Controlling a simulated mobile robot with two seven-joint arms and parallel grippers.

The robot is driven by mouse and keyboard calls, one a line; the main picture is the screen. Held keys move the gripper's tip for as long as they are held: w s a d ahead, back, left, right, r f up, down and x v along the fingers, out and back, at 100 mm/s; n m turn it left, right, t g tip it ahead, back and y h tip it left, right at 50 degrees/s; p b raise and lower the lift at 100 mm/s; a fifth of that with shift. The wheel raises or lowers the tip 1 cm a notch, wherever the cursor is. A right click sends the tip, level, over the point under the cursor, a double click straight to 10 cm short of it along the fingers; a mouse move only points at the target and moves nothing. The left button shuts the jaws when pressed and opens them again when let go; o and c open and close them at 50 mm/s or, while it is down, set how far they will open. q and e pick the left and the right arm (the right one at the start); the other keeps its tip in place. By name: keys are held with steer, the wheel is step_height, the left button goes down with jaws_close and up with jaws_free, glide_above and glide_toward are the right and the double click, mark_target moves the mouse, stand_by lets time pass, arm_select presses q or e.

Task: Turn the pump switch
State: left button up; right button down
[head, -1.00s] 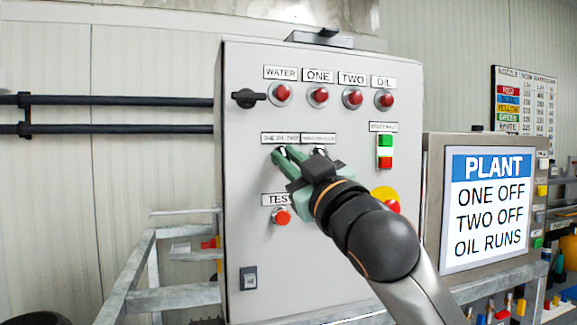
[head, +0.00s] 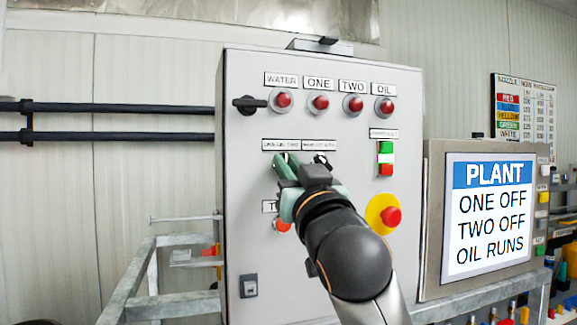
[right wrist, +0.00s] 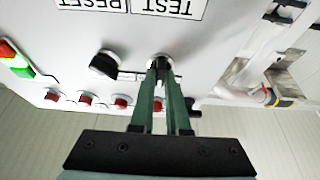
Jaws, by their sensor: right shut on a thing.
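The pump switch is a selector knob (right wrist: 160,63) under the "ONE OIL TWO" label (head: 287,145) on the grey control cabinet (head: 330,225). My right gripper (head: 286,163) is at this knob, and its green fingers are shut on it in the right wrist view (right wrist: 161,75). The fingers hide most of the knob, so its pointing direction is unclear. A second black selector knob (right wrist: 104,65) sits beside it, clear of the fingers. The screen (head: 488,213) reads PLANT, ONE OFF, TWO OFF, OIL RUNS. My left gripper is out of view.
Red lamps (head: 320,102) line the cabinet top above the switches. A red test button (head: 282,225) is below the gripper, partly hidden. A red emergency button on yellow (head: 390,216) is right of my arm. A black handle (head: 249,104) is at upper left.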

steer(key=c, duration=0.9)
jaws_free()
steer(key=shift+s, duration=0.1)
steer(key=b+v, duration=0.1)
steer(key=v, duration=1.1)
steer(key=shift+s+b, duration=0.2)
steer(key=shift+b, duration=0.2)
steer(key=shift+d+f, duration=0.1)
